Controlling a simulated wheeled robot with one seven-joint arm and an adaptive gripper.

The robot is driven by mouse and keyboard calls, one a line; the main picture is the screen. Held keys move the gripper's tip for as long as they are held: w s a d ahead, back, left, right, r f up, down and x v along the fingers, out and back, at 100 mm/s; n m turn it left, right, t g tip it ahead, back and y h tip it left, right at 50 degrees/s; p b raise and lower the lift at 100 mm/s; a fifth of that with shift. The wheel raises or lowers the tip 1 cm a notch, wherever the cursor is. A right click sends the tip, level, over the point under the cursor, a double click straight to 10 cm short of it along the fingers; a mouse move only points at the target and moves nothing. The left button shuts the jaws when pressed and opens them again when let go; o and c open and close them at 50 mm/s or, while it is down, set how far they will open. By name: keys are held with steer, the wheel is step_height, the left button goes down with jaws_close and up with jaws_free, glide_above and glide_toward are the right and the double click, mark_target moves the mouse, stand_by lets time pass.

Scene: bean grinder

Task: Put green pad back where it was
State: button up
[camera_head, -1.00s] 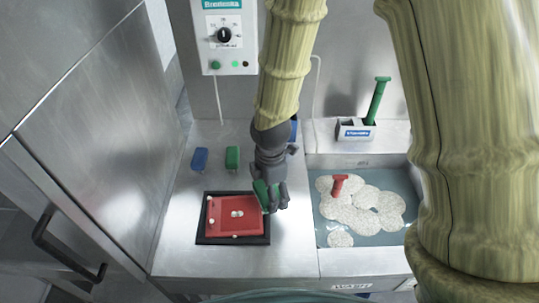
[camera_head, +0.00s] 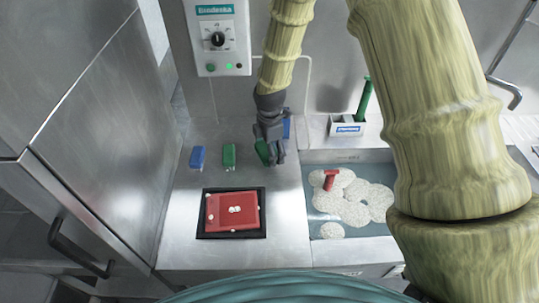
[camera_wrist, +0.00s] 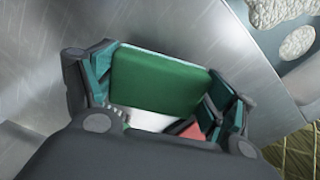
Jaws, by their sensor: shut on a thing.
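A green pad (camera_head: 262,151) is held in my gripper (camera_head: 272,158), which is over the back part of the steel counter. In the wrist view the green pad (camera_wrist: 160,80) spans the space between the two fingers (camera_wrist: 158,88), and the fingers are shut on it. I cannot tell the exact gap between the pad and the counter. A second green block (camera_head: 229,157) and a blue block (camera_head: 198,157) stand to the left on the counter. Another blue block (camera_head: 287,128) is partly hidden behind my gripper.
A red plate with small white pieces (camera_head: 240,222) sits in a black frame (camera_head: 202,225) at the front. To the right is a basin (camera_head: 370,230) with pale round discs and a red-handled tool (camera_head: 329,178). A white holder (camera_head: 347,125) holds a green-handled tool (camera_head: 364,98).

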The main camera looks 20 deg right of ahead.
steer(key=shift+f+p, duration=0.8)
steer(key=shift+f, duration=0.9)
steer(key=shift+f, duration=0.15)
steer(key=o, duration=1.1)
steer(key=shift+o, duration=0.2)
steer(key=shift+r+b, duration=1.95)
steer(key=shift+r, duration=4.2)
